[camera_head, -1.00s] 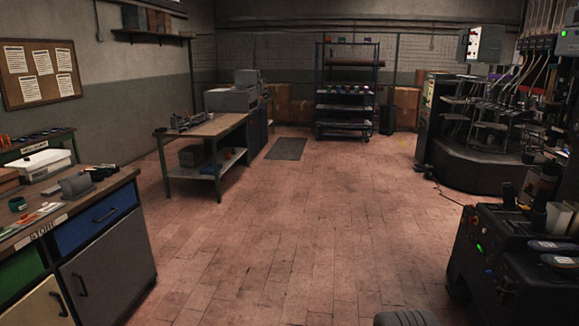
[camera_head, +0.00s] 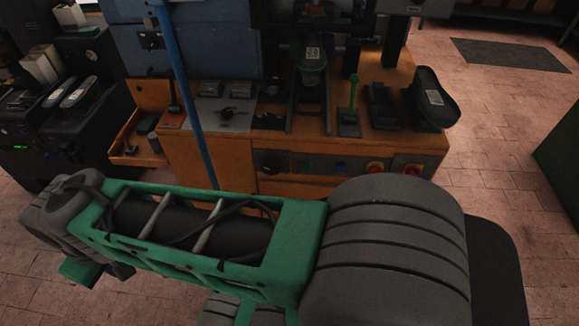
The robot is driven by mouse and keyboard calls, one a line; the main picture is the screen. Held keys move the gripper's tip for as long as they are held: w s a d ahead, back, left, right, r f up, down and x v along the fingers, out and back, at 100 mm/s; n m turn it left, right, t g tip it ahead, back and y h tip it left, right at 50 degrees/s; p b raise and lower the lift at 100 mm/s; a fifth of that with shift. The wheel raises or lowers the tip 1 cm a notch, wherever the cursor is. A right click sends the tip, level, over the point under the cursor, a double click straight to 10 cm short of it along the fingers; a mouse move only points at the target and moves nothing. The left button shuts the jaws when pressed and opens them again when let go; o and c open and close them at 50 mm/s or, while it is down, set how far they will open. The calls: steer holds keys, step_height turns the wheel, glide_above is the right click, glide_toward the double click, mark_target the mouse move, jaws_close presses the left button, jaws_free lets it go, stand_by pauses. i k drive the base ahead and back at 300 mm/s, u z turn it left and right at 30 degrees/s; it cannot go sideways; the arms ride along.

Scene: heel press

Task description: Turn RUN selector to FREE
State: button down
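An orange press bench (camera_head: 205,155) stands across the upper middle of the head view, beyond my arm. Another dark rotary switch (camera_head: 150,41) is on the blue cabinet (camera_head: 215,42) at the left. No label is readable, so I cannot tell which is the RUN selector or where it points. My green and grey arm lies across the foreground. My gripper is not in view.
A blue pole (camera_head: 185,95) rises before the bench's left part. A black machine (camera_head: 75,130) is at the left. Brick floor (camera_head: 495,190) is clear at the right.

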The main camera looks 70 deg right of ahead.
mark_target(270, 168)
steer(key=z, duration=2.35)
steer(key=k, duration=0.9)
steer(key=u, duration=1.05)
steer(key=i, duration=0.65)
steer(key=u, duration=0.35)
